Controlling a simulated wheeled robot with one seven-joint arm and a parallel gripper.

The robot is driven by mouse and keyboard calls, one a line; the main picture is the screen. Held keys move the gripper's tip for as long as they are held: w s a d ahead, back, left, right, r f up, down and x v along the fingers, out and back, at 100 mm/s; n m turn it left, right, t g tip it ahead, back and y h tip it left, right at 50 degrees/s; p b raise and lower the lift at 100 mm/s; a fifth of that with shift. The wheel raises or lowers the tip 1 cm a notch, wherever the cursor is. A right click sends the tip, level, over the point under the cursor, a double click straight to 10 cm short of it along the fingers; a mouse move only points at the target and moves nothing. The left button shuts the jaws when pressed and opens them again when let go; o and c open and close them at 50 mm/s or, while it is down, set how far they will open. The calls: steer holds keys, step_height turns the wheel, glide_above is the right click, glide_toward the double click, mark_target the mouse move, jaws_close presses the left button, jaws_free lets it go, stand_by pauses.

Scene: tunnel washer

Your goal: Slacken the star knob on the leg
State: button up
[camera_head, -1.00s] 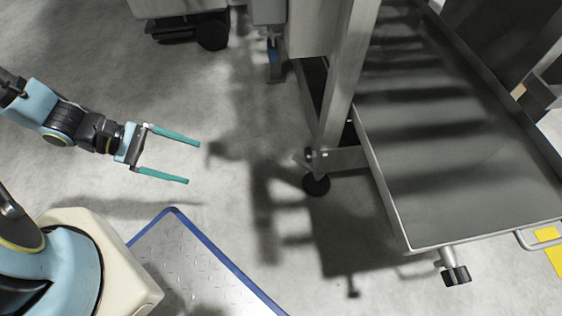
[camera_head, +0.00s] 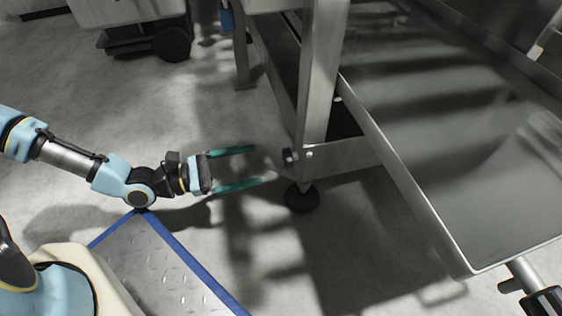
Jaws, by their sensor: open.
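The star knob (camera_head: 289,157) is a small dark knob on the left side of the metal leg (camera_head: 322,75), low down, just above the round black foot (camera_head: 302,198). My gripper (camera_head: 257,165) is open and empty, with its two teal fingers pointing right at the knob. The fingertips are a short way left of the knob and look apart from it. The knob's lobes are too small to make out clearly.
A wide metal tray (camera_head: 440,235) fills the right side beyond the leg. A dark-handled pipe fitting (camera_head: 540,298) sticks out below its corner. A blue-edged tread plate (camera_head: 165,265) lies on the floor below my arm. A wheeled unit (camera_head: 140,30) stands at the back left.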

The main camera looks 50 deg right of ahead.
mark_target(284, 159)
steer(key=b+x, duration=0.3)
steer(key=x, duration=0.5)
steer(key=shift+a, duration=0.1)
steer(key=c, duration=1.4)
